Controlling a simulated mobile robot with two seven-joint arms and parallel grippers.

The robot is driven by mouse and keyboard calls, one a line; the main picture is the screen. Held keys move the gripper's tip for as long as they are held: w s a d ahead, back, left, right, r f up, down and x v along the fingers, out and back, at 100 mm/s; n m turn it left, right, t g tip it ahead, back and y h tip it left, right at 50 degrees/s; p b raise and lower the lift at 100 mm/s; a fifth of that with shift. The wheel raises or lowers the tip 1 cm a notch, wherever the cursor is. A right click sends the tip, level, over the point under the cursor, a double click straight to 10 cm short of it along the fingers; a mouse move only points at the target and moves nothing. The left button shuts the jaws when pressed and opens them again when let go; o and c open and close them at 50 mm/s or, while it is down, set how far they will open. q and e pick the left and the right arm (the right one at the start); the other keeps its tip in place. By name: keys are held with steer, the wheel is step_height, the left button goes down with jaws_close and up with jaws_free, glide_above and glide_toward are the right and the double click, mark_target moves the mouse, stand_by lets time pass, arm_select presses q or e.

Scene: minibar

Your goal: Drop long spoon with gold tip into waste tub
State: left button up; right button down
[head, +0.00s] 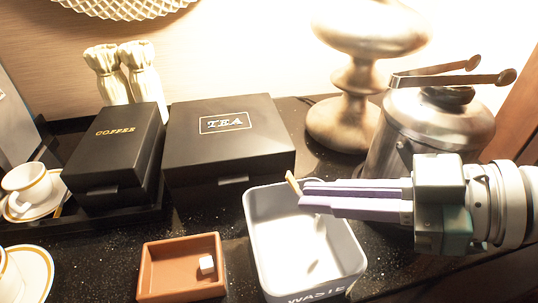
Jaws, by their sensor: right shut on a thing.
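My right gripper (304,192) comes in from the right, with its lilac fingers closed over the waste tub. The long spoon's gold tip (292,184) sticks out at the fingertips, up and to the left. The fingers hide part of the spoon. A pale shape below them, inside the tub, may be its other end; I cannot tell for sure. The grey waste tub (348,270), marked WASTE, stands open on the dark counter under the fingers. My left gripper is not in view.
A brown tray (149,271) with a white cube (207,264) is left of the tub. The TEA box (225,165) and COFFEE box (105,165) stand behind. A metal ice bucket (440,125) and lamp (350,100) are at the back right. Cups are at far left.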

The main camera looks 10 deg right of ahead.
steer(key=c, duration=0.9)
jaws_free()
steer(key=b+v, duration=0.2)
steer(key=v, duration=0.8)
steer(key=shift+w, duration=0.1)
